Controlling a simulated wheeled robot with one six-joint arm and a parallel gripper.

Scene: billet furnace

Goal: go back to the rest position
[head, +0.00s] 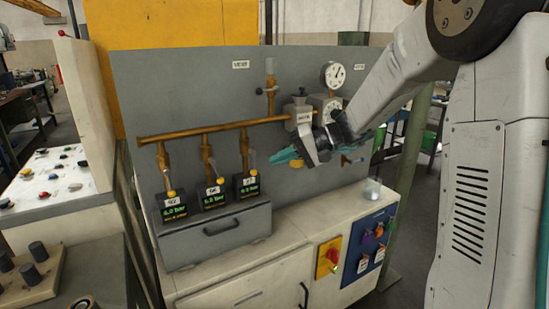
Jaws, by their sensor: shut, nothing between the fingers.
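My gripper (283,156) has teal fingertips and is shut with nothing in it. In the head view it hangs in front of the grey back panel (200,90), just below the right end of a copper pipe (215,129). My arm comes in from the right and covers part of the fittings behind it. The gripper appears apart from the pipe, but its exact distance from the panel cannot be told.
Three black pressure displays (214,196) stand on a grey drawer box (216,234). A round gauge (332,75) is above the gripper. A glass (371,190) stands on the cream cabinet (290,243), above a yellow-and-red switch (328,258). A button console (48,175) is at left.

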